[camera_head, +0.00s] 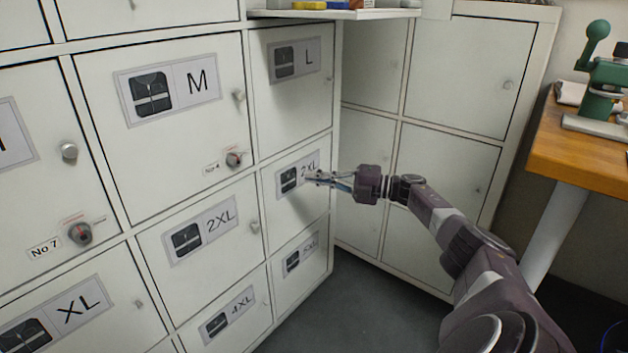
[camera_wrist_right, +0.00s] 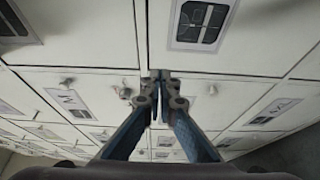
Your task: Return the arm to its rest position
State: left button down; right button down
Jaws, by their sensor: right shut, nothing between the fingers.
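My right gripper (camera_head: 318,180) is at the end of my right arm, which reaches in from the lower right in the head view. I cannot tell whether the tips touch the door. My left gripper is not in view.
White lockers (camera_head: 160,160) with size labels and round knobs fill the left. More white doors (camera_head: 455,75) stand behind my arm. A wooden workbench (camera_head: 580,160) with a green press (camera_head: 602,85) is at the right. Grey floor (camera_head: 375,305) lies below.

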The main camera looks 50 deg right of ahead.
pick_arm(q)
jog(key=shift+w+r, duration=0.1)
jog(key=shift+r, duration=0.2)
